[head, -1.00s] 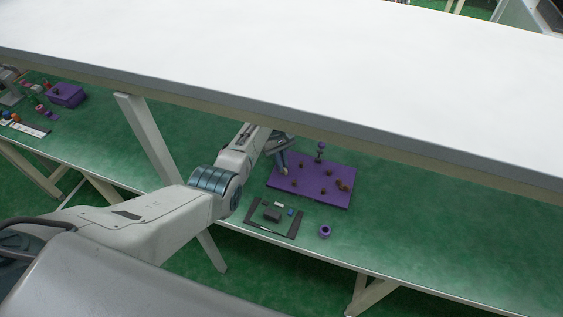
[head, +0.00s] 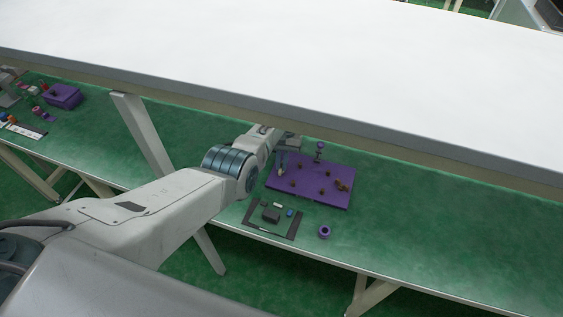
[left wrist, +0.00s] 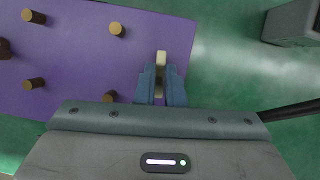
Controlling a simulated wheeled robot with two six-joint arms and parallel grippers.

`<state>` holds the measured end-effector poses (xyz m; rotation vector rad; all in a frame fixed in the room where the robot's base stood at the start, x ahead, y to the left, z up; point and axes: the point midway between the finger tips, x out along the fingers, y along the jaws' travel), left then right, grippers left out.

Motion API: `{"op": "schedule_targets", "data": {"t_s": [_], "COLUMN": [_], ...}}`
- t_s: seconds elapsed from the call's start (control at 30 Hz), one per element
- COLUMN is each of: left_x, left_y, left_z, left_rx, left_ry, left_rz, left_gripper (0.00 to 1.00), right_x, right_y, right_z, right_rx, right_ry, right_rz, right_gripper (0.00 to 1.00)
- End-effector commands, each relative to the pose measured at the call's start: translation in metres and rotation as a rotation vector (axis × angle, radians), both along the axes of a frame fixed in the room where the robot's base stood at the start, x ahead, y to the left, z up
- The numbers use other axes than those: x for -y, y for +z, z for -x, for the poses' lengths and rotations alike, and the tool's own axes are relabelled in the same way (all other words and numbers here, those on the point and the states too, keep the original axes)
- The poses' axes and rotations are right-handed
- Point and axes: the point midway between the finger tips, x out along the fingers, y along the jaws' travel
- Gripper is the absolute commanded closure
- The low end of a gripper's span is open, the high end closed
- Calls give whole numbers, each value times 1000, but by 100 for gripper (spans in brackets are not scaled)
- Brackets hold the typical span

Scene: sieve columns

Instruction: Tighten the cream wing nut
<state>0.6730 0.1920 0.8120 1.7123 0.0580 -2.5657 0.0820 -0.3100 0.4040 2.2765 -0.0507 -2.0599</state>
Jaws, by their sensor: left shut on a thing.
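The cream wing nut (left wrist: 161,57) shows in the left wrist view as a narrow pale bar between and just past my fingertips, above the right part of the purple board (left wrist: 90,60). My left gripper (left wrist: 160,84) is shut on it. In the head view my left gripper (head: 282,165) points down at the left back part of the purple board (head: 310,197), and the nut is too small to make out. The fingers hide what is under the nut, so I cannot tell how it sits on its post. My right gripper is not in view.
Several brown pegs (left wrist: 117,29) stand on the board. A dark tray (head: 256,229) with small parts and a purple ring (head: 324,232) lie in front of it. A white shelf (head: 330,70) overhangs the green bench. A purple box (head: 63,96) stands far left. The bench's right side is clear.

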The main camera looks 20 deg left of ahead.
Motion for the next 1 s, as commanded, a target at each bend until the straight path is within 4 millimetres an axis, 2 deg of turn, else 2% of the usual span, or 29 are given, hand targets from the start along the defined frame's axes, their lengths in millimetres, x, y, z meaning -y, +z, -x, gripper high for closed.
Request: {"op": "schedule_targets", "data": {"t_s": [0.63,0.67,0.73,1.0], "left_x": [0,0,0,0], "left_y": [1,1,1,1], "left_z": [-1,-1,-1,-1], "left_rx": [4,4,3,2], "left_ry": [-47,-47,-47,-47], "left_rz": [0,0,0,0], "left_gripper": [100,85,71,69], "right_x": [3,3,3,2], "right_y": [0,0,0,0], "right_z": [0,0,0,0], "right_rx": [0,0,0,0], "right_ry": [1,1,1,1], "right_rz": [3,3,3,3], "right_gripper": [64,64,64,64]}}
